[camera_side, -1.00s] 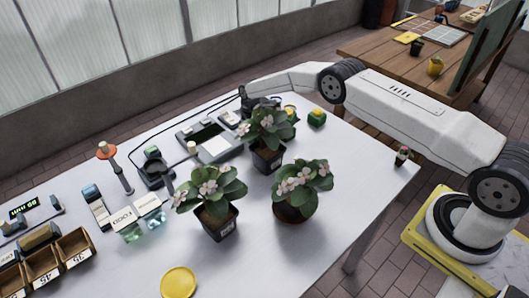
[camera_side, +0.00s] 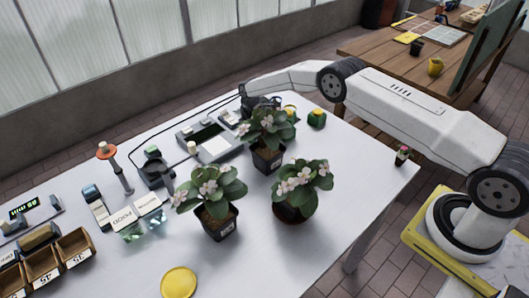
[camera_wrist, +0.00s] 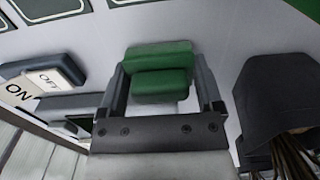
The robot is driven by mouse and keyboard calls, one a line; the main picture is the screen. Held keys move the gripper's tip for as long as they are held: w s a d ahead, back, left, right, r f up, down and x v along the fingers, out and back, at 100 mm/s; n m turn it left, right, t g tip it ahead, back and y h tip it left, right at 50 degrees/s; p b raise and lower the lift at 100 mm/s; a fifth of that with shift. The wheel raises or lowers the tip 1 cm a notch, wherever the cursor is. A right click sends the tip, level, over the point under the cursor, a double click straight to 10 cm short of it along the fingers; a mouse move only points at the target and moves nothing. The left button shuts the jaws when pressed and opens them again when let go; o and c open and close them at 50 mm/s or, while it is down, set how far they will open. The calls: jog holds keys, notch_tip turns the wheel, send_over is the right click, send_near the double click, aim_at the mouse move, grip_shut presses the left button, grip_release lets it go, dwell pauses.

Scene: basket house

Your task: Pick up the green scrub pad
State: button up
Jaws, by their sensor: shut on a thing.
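The green scrub pad (camera_wrist: 162,58) shows in the wrist view as a green block with a stepped front. It lies between the two fingers of my gripper (camera_wrist: 161,88), which is shut on it, one finger at each side. In the side view my gripper (camera_side: 258,103) is at the far side of the table, largely hidden behind the flowering plants. I cannot make out the pad there. Whether the pad touches the table is not clear.
Potted plants (camera_side: 268,127) stand close in front of my gripper. A green and yellow item (camera_side: 317,118) sits to its right. A device with a screen (camera_side: 211,140) is to its left. The front right of the white table (camera_side: 255,265) is clear.

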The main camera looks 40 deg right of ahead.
notch_tip(320, 180, up, 10)
jog(key=shift+f, duration=0.15)
dwell(0.5)
dwell(0.4)
